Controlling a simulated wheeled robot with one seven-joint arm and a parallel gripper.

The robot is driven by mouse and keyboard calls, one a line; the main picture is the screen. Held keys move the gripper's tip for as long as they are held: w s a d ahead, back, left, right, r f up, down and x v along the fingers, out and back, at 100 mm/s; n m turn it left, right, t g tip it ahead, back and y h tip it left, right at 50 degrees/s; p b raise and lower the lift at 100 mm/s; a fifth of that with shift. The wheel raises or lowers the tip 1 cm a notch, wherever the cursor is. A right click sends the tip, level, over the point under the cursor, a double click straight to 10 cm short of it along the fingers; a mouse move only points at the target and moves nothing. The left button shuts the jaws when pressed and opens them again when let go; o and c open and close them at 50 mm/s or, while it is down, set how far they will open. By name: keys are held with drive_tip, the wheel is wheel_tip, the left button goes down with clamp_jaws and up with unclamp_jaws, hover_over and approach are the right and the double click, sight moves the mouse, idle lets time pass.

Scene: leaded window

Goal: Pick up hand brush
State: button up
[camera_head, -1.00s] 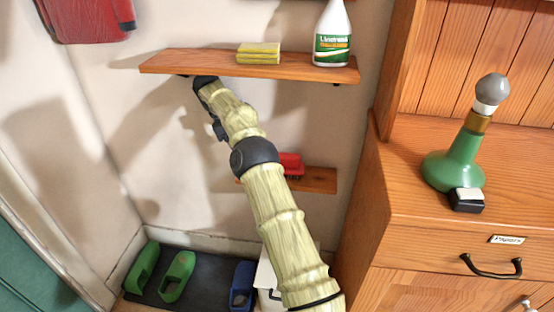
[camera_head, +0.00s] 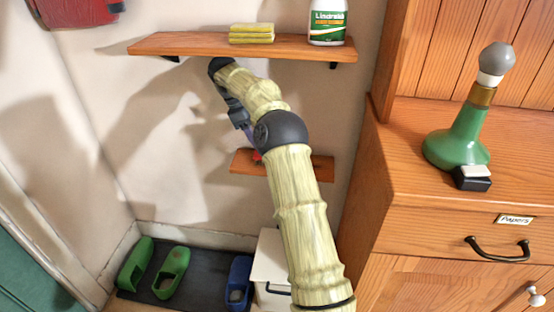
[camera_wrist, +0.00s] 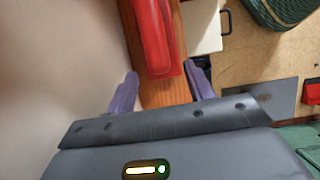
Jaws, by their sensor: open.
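The hand brush is the red object (camera_wrist: 155,40) lying on the small lower wooden shelf (camera_head: 242,162). In the head view my arm hides most of it, and only a bit of red (camera_head: 257,155) shows. In the wrist view my gripper (camera_wrist: 162,89) is open, with its two purple fingers apart and nothing between them but shelf wood. The near end of the brush lies just ahead of the fingertips, roughly in line with the gap. I cannot tell the height between fingers and shelf.
A wooden cabinet (camera_head: 440,230) stands to the right. A white box (camera_head: 268,262) and green shoes (camera_head: 172,272) are on the floor below. The wall is close on the left.

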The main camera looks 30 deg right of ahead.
drive_tip(key=shift+s+d, duration=0.3)
drive_tip(key=shift+d, duration=0.2)
drive_tip(key=shift+s+d, duration=0.15)
drive_tip(key=shift+d, duration=0.05)
drive_tip(key=s+d+b, duration=0.2)
drive_tip(key=d, duration=0.1)
drive_tip(key=shift+f, duration=0.2)
drive_tip(key=shift+b+x, duration=0.95)
drive_tip(key=shift+b, duration=0.1)
drive_tip(key=shift+s+d+f+b, duration=0.1)
drive_tip(key=shift+d+f+b, duration=0.05)
drive_tip(key=shift+f+b, duration=0.15)
drive_tip(key=shift+f, duration=0.25)
